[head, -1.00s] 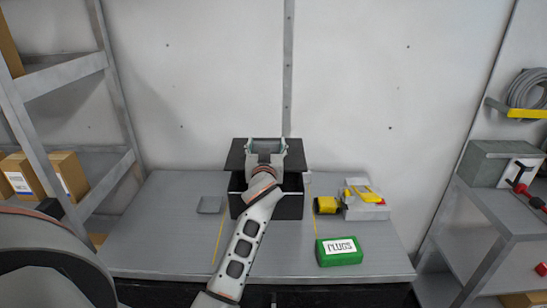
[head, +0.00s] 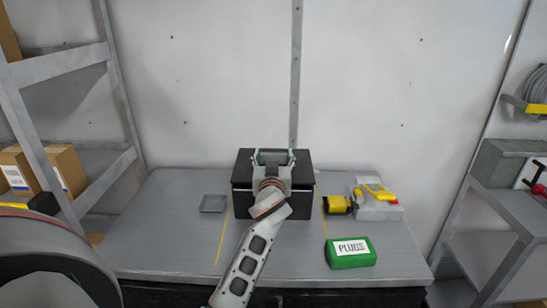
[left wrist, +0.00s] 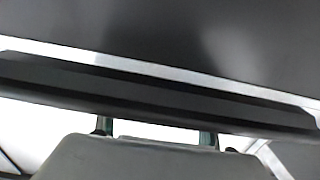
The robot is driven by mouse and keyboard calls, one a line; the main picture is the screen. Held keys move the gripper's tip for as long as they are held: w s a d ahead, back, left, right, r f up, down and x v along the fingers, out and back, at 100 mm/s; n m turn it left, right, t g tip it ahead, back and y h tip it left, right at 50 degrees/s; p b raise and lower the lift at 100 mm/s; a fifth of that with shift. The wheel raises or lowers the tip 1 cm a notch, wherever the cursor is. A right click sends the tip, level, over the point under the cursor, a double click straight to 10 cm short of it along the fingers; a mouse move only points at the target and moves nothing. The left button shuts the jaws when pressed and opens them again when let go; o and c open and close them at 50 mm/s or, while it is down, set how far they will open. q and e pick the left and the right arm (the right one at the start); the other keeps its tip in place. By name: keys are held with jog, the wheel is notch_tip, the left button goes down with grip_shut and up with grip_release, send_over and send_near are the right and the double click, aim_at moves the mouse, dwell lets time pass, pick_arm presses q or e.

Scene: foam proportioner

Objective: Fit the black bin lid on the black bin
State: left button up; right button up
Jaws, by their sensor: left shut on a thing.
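The black bin (head: 302,207) stands on the grey bench at mid-picture in the head view. The flat black bin lid (head: 303,170) lies over its top, roughly lined up with its walls. I cannot tell whether the lid rests on the rim or hangs just above it. My left gripper (head: 273,158) is over the lid, shut on it; my wrist and forearm hide the lid's middle and part of the bin's front. In the left wrist view a broad dark surface and a dark bar cross the picture beyond the fingertips (left wrist: 157,132). My right gripper is out of view.
A small grey tray (head: 213,203) lies left of the bin. A yellow and grey device (head: 378,205) stands to its right, close by. A green box marked PLUGS (head: 350,253) is at the front right. Shelves (head: 62,70) flank the bench; a wall stands behind.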

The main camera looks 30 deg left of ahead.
pick_arm(q)
jog(key=shift+f+b, duration=0.45)
jog(key=shift+f, duration=0.2)
jog(key=o, duration=1.2)
jog(key=shift+r, duration=0.1)
